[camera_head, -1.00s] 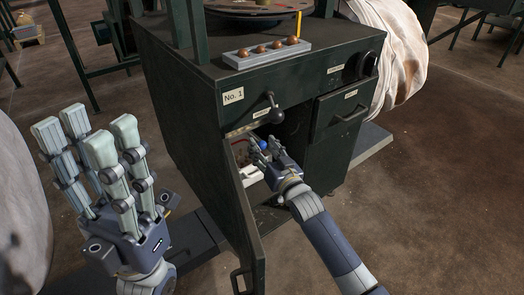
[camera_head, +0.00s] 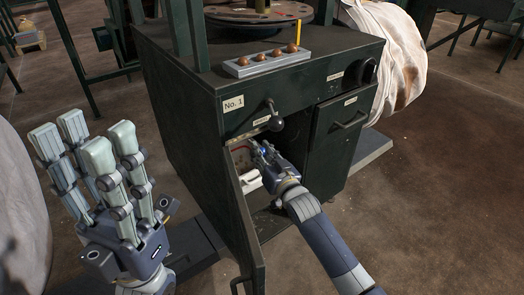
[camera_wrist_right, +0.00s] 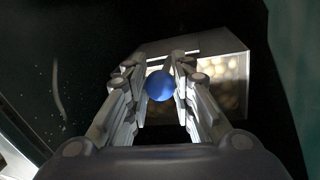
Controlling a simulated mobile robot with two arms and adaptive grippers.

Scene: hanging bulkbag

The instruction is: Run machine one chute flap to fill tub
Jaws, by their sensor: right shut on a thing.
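Machine one is the dark green cabinet (camera_head: 178,115) with the label "No. 1" (camera_head: 234,103). Its front door (camera_head: 243,215) stands open. My right gripper (camera_head: 263,153) reaches into the opening and is shut on a round blue knob, which shows between its fingers in the right wrist view (camera_wrist_right: 160,86). What the knob is fixed to is hidden. Beyond the fingers is a lit opening with pale rounded pieces (camera_wrist_right: 222,90). A white object (camera_head: 250,181), possibly the tub, is partly hidden behind the door and hand. My left gripper (camera_head: 88,145) is open and empty, left of the machine.
A black ball-ended lever (camera_head: 275,117) sticks out above the opening. A grey tray with several brown balls (camera_head: 266,60) sits on top. Large white bags flank the machine, one at the right (camera_head: 398,62).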

